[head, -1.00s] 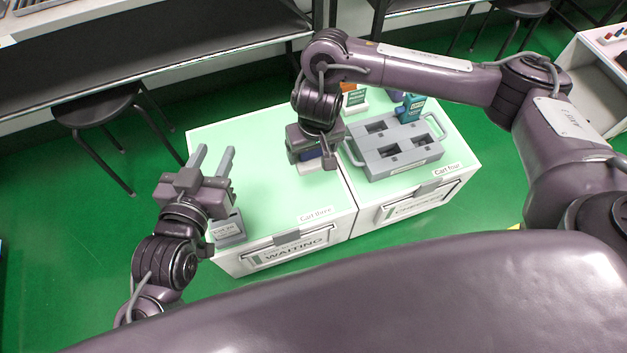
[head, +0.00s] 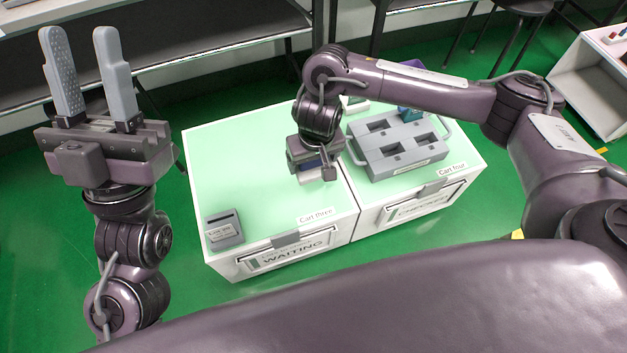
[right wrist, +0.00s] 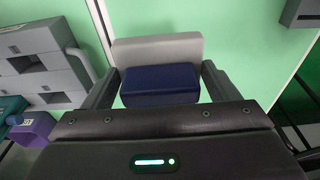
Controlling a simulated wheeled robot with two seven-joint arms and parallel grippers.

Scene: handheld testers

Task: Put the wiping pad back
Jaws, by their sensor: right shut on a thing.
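My right gripper (head: 316,168) is low over Cart three, near its right edge. It is shut on a dark blue block, likely the wiping pad (right wrist: 160,88), which sits between its fingers in the right wrist view. A light grey block (right wrist: 158,50) lies against or just beyond the pad; I cannot tell whether the two are joined. In the head view the arm hides most of the pad. My left gripper (head: 80,40) is open and empty, raised at the upper left, off the cart.
Cart three (head: 250,150) has a mostly clear green top, with a grey slotted block (head: 223,232) at its front left corner. On Cart four stands a grey handled tray (head: 395,165) with several openings and a teal item (head: 409,114). A purple item (right wrist: 33,130) shows in the right wrist view.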

